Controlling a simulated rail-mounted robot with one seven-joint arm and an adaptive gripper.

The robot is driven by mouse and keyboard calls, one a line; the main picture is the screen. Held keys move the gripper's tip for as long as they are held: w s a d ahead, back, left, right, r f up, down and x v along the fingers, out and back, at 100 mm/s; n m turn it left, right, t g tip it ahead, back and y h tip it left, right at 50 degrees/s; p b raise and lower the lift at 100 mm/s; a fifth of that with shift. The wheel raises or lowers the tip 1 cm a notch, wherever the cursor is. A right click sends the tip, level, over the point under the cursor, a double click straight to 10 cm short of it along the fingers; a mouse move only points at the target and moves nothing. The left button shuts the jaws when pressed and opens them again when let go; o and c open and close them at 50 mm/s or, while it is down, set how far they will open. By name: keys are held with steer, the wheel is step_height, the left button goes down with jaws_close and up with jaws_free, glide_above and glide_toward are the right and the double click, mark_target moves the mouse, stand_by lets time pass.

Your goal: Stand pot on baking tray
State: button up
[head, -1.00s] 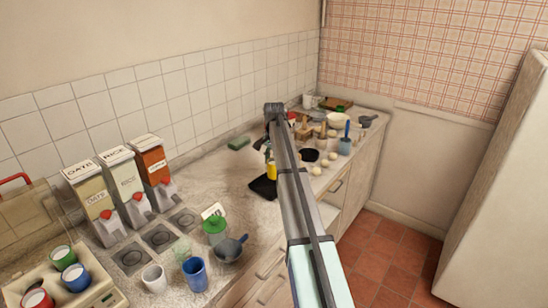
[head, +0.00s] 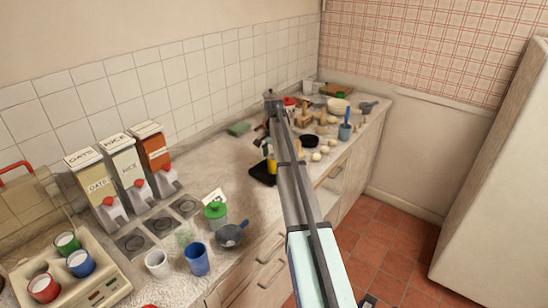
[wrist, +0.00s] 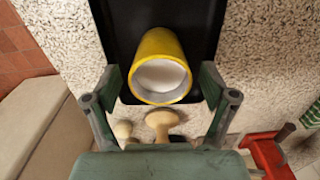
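The yellow pot (wrist: 158,50) is a cylinder with a pale inside, its open end facing the wrist camera. It appears to stand upright on the black baking tray (wrist: 112,20). In the head view the pot (head: 271,166) shows only partly beside my arm, over the tray (head: 259,175). My gripper (wrist: 162,85) is open, with one finger on each side of the pot and a visible gap at each side. Its fingers are mostly hidden behind my arm in the head view. The pot's base is hidden in the wrist view.
Wooden pieces (wrist: 161,122) and a red item (wrist: 268,152) lie close below the pot in the wrist view. A saucepan (head: 230,236), blue cup (head: 196,260) and green-lidded jar (head: 215,217) stand left of my arm. Several items crowd the counter's far end.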

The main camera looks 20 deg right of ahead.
step_height(320, 180, up, 12)
steer(key=b, duration=0.3)
steer(key=shift+r, duration=0.15)
stand_by(0.4)
stand_by(1.2)
